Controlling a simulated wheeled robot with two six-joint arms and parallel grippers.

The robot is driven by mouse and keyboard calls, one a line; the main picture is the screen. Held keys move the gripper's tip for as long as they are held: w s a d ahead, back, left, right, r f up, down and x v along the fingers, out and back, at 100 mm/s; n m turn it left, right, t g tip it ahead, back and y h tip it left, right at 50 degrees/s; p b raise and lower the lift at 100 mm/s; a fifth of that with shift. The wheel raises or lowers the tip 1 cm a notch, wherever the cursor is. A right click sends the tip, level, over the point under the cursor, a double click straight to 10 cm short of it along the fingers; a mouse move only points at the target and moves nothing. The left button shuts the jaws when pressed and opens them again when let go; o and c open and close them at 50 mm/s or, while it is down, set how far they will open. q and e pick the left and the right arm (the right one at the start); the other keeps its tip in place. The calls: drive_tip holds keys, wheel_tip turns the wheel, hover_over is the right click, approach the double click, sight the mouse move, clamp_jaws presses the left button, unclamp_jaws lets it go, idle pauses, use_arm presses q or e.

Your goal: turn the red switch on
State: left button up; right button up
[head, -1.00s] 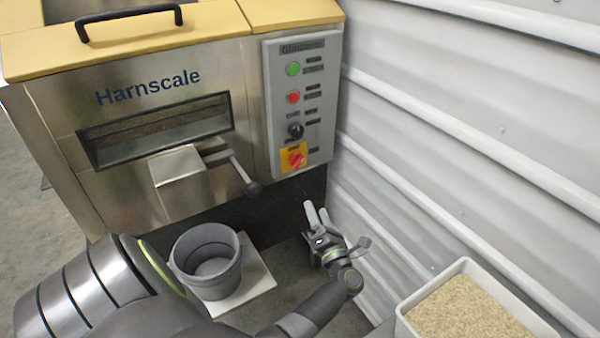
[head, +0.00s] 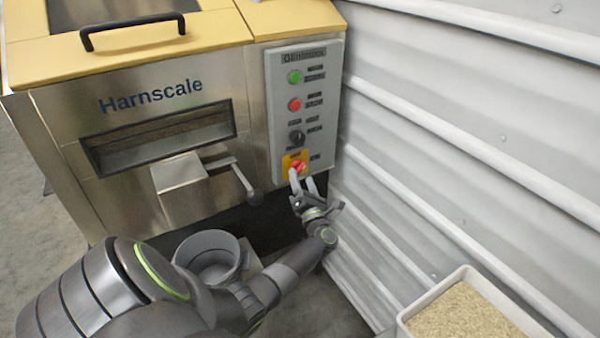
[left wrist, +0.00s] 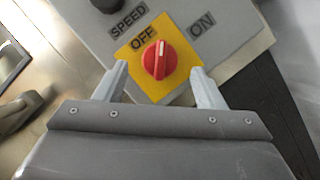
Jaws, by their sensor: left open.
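The red switch (head: 298,167) is a rotary knob on a yellow plate (head: 287,161), low on the grey control panel (head: 331,92). In the left wrist view the red switch (left wrist: 159,60) has a white mark pointing up, toward the OFF label (left wrist: 143,38). The ON label (left wrist: 202,25) is at its upper right. My left gripper (head: 302,177) is open just below the knob. In the left wrist view the left gripper's fingertips (left wrist: 159,68) stand apart on either side of the knob, with no clear contact. My right gripper is not in view.
The Harnscale machine (head: 240,70) carries the panel, with a lever (head: 244,183) to the panel's lower left. A grey bucket (head: 208,252) stands on the floor below. A white corrugated wall (head: 450,130) is close on the right. A tub of granules (head: 470,315) is at lower right.

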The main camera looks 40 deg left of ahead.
sight(300, 172)
use_arm(q)
drive_tip(key=shift+x, duration=1.65)
drive_tip(key=c, duration=1)
